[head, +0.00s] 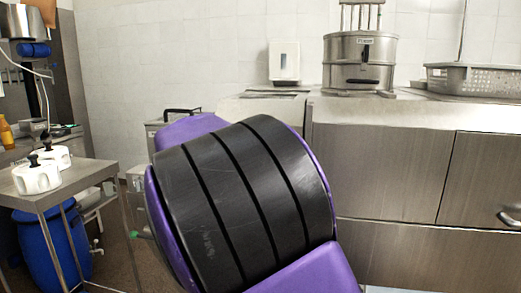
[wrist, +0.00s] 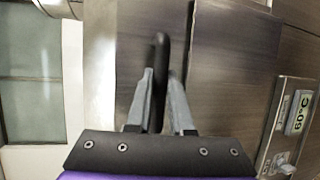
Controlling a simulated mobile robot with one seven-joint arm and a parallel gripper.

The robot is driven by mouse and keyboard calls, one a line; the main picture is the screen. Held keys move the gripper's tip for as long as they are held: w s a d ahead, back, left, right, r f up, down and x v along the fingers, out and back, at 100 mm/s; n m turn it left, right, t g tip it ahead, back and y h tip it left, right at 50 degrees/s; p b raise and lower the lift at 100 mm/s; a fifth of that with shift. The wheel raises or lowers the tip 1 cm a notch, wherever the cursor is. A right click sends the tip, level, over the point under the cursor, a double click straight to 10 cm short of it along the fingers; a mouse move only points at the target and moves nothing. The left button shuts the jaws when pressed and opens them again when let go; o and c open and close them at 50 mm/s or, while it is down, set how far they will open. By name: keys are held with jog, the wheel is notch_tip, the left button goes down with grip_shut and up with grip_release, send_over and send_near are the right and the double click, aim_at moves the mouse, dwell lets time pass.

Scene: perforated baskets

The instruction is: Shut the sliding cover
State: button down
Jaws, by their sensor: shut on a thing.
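In the wrist view my gripper (wrist: 160,82) is shut on a slim black handle (wrist: 161,52), with one grey finger on each side of it. Brushed metal panels lie behind the handle, and a seam runs between a darker panel (wrist: 145,25) and a wider one (wrist: 232,60). The darker panel appears to be the sliding cover, but I cannot tell how far it is open. In the head view my purple and black arm hides my gripper and most of the metal unit (head: 140,180) behind it. A black handle (head: 183,111) shows above that unit.
A display panel reading 60°C (wrist: 298,112) is at the right in the wrist view. In the head view, a steel cart (head: 75,172) with white pots stands left. A steel counter (head: 400,112) at right carries a round metal vessel (head: 358,60) and a grey perforated basket (head: 475,78).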

jog(key=shift+s+a+f, duration=0.1)
jog(key=shift+s+a, duration=0.05)
jog(key=shift+s, duration=0.4)
jog(key=shift+f, duration=0.1)
jog(key=c, duration=0.8)
grip_release()
jog(key=shift+s, duration=0.1)
jog(key=shift+a+r, duration=0.1)
jog(key=shift+r, duration=0.1)
jog(key=v, duration=1.7)
jog(key=shift+s+p, duration=0.25)
jog(key=shift+p, duration=0.05)
